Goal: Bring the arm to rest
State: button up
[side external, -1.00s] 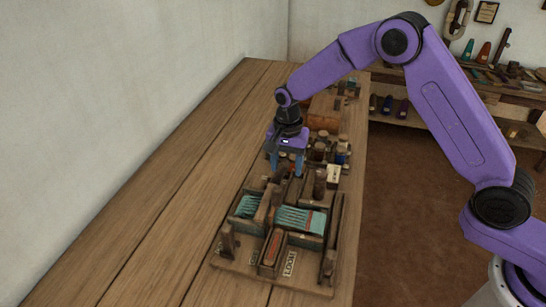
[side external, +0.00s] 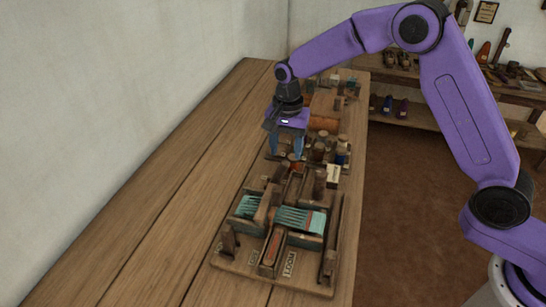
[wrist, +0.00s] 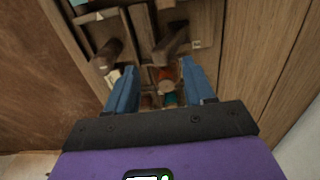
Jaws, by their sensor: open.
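My gripper (side external: 287,146) hangs fingers-down above the wooden table (side external: 160,190), over the far end of the small loom model (side external: 230,262). Its two blue fingers are apart, and nothing shows between them at their tips. In the wrist view my gripper (wrist: 155,82) also has its fingers spread, with loom parts and an orange-topped spool (wrist: 166,74) showing below and beyond the gap. The loom holds teal threads (side external: 300,219) and a reddish-brown shuttle-like piece (side external: 272,247).
Several spools (side external: 319,150) and a small pale card (side external: 333,174) stand right of the gripper. A brown box (side external: 325,104) is behind it. The table's left side is bare. Shelves (side external: 400,110) with shoe-like items stand at the back right.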

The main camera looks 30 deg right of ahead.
jog(key=s+d+r+n, duration=0.1)
jog(key=s+r+n, duration=0.35)
jog(key=s, duration=0.35)
jog(key=s+d+r+n, duration=0.2)
jog(key=s+r+n, duration=0.1)
jog(key=s+n, duration=0.4)
jog(key=s+d+n, duration=0.5)
jog(key=s+d, duration=0.1)
jog(key=s, duration=0.5)
jog(key=s+d+n, duration=0.5)
jog(key=s+d, duration=0.1)
jog(key=s, duration=0.4)
jog(key=shift+s+r, duration=0.2)
jog(key=shift+s, duration=0.2)
